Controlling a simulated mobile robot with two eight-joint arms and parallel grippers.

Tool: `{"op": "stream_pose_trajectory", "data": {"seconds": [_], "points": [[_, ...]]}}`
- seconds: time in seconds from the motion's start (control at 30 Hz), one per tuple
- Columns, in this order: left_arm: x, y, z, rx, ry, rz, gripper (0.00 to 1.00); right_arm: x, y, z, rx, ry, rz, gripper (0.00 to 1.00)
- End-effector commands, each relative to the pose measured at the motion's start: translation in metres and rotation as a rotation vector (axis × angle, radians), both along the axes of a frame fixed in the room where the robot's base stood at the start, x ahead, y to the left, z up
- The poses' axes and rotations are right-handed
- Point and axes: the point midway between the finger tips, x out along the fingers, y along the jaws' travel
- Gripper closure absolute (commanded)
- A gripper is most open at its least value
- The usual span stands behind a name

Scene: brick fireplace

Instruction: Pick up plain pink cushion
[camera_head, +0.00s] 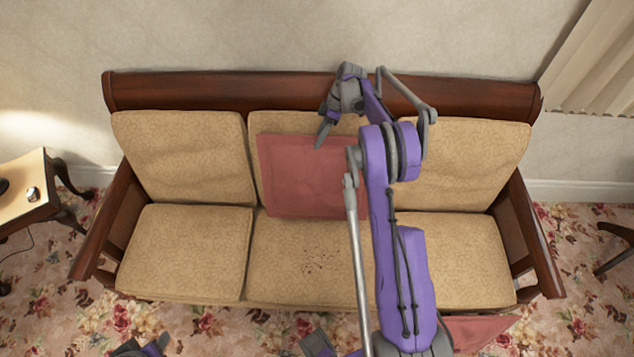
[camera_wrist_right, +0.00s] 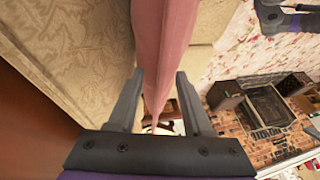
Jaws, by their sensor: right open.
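The plain pink cushion (camera_head: 297,180) leans against the back of the sofa's middle seat; my right arm hides its right part. My right gripper (camera_head: 323,132) is at the cushion's top edge, with one dark finger showing in front of it. In the right wrist view the cushion (camera_wrist_right: 165,45) shows edge-on and runs between the two spread fingers of the open gripper (camera_wrist_right: 160,78). I cannot tell whether either finger touches it. My left gripper cannot be made out.
The beige sofa (camera_head: 185,250) has a dark wooden frame. A side table (camera_head: 25,190) stands at the left. A pink item (camera_head: 482,333) shows partly at the bottom right. Small dark specks (camera_head: 322,262) lie on the middle seat. The wrist view shows a brick fireplace (camera_wrist_right: 265,105).

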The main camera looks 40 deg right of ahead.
Motion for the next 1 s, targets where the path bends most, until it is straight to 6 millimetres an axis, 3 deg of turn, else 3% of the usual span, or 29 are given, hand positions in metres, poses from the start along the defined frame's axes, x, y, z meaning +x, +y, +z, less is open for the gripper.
{"op": "stream_pose_trajectory", "data": {"seconds": [0.47, 0.77, 1.0], "points": [[-0.0007, 0.0000, -0.0029, 0.000, 0.001, 0.000, 0.50, 0.0000, 0.0000, -0.0033, 0.000, 0.000, 0.000, 0.50], [-0.0007, 0.0000, -0.0030, 0.000, 0.001, 0.000, 0.50, 0.0001, -0.0002, -0.0036, -0.001, -0.001, 0.000, 1.00], [-0.0008, 0.0000, -0.0032, 0.000, 0.001, 0.000, 0.50, -0.0001, -0.0002, -0.0045, -0.001, 0.001, 0.000, 1.00]]}}
